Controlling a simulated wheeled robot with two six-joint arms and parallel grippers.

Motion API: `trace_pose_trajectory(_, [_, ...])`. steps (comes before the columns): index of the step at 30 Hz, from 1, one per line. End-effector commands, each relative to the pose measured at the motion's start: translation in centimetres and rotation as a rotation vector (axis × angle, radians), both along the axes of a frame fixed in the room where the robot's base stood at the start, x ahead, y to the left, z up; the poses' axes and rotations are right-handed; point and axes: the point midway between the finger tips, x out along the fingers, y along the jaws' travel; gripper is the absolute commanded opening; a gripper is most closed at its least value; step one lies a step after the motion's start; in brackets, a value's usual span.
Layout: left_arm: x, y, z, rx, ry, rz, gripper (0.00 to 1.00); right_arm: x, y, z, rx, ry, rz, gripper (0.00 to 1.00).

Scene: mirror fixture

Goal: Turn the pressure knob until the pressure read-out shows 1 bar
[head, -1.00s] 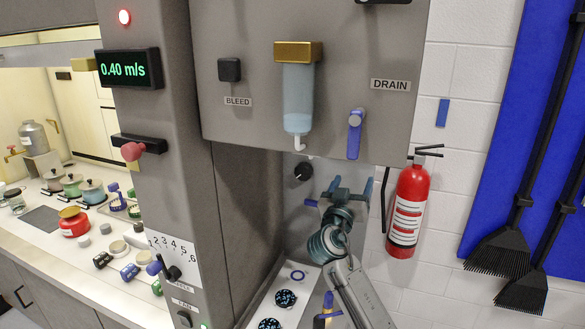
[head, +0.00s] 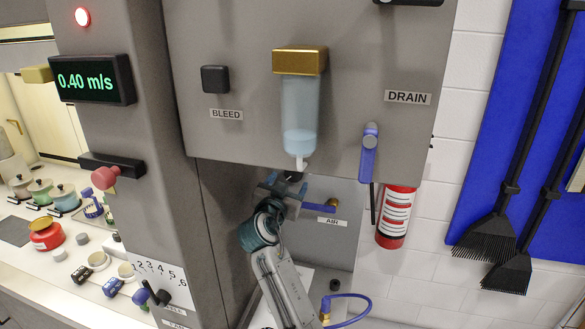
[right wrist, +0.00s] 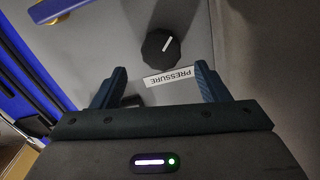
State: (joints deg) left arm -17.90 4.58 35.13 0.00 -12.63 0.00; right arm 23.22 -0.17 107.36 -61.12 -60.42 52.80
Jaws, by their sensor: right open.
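The pressure knob (right wrist: 160,53) is black and round with a white pointer line, on a grey panel. It shows in the right wrist view just above the white PRESSURE label (right wrist: 168,77). In the head view only a dark bit of the knob (head: 291,176) shows below the bottle's spout. My right gripper (right wrist: 161,72) is open, its two blue fingers left and right of the label, with the knob just beyond the tips and apart from them. It also shows in the head view (head: 289,188). I cannot make out a pressure read-out. My left gripper is out of view.
A grey cabinet with a clear bottle (head: 300,115), a blue drain lever (head: 368,152) and a black BLEED knob (head: 215,79) overhangs my right gripper. A blue-handled AIR valve (head: 322,207) sits right of it. A display (head: 92,80) reads 0.40 m/s.

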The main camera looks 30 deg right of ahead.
Motion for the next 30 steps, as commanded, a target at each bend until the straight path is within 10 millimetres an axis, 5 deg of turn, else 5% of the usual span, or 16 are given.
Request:
trace_pose_trajectory(9, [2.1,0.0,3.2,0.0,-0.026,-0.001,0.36,3.1,-3.7,0.3,-0.002,0.001,-0.001,0.68])
trace_pose_trajectory(21, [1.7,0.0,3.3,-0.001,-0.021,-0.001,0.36,3.6,-4.2,0.0,0.001,-0.001,0.0,0.68])
trace_pose_trajectory(28, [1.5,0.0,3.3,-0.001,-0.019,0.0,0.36,3.6,-4.2,0.0,0.0,0.0,0.0,0.24])
trace_pose_trajectory(30, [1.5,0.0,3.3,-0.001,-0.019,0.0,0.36,3.6,-4.2,0.0,0.0,0.0,0.0,0.24])
